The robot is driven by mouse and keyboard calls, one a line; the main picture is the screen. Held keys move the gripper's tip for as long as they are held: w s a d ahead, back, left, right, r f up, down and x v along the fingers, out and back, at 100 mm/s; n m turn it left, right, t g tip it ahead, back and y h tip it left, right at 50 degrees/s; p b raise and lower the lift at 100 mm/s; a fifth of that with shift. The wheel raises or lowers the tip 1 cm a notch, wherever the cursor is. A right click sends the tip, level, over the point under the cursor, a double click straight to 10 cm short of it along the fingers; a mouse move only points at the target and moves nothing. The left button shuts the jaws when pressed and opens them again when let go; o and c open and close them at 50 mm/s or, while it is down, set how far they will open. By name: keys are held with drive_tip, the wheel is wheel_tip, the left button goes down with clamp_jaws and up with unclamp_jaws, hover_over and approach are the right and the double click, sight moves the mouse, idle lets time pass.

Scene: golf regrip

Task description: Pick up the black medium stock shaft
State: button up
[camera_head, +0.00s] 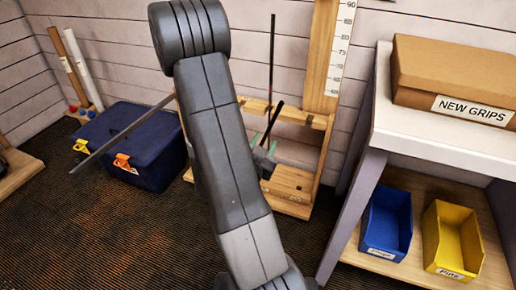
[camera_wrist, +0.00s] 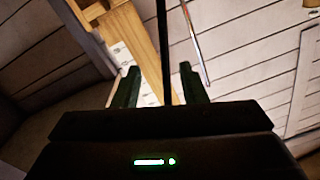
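A thin black shaft (camera_head: 272,55) stands nearly upright in a wooden rack in the head view, right of my arm. I cannot read its stock label or size. In the wrist view the black shaft (camera_wrist: 164,50) runs down between my two dark fingers to the edge of the gripper body. My gripper (camera_wrist: 160,83) is open, with a gap on each side of the shaft. In the head view my gripper (camera_head: 266,152) is low at the rack, partly hidden by my arm. The shaft's lower end is hidden.
The wooden rack (camera_head: 293,180) has a ruler board (camera_head: 341,45). A grey bar (camera_head: 125,133) slants behind my arm over a blue box (camera_head: 143,160). A white bench (camera_head: 430,140) stands right, with a box of new grips (camera_head: 455,75), a blue bin (camera_head: 386,222) and a yellow bin (camera_head: 452,240).

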sight(272, 122)
drive_tip(key=shift+a+b+x, duration=0.1)
drive_tip(key=shift+b+x, duration=0.05)
drive_tip(key=shift+x, duration=2.75)
drive_tip(key=shift+a+b+x, duration=0.15)
drive_tip(key=shift+x, duration=2.8)
drive_tip(key=shift+r, duration=0.15)
clamp_jaws()
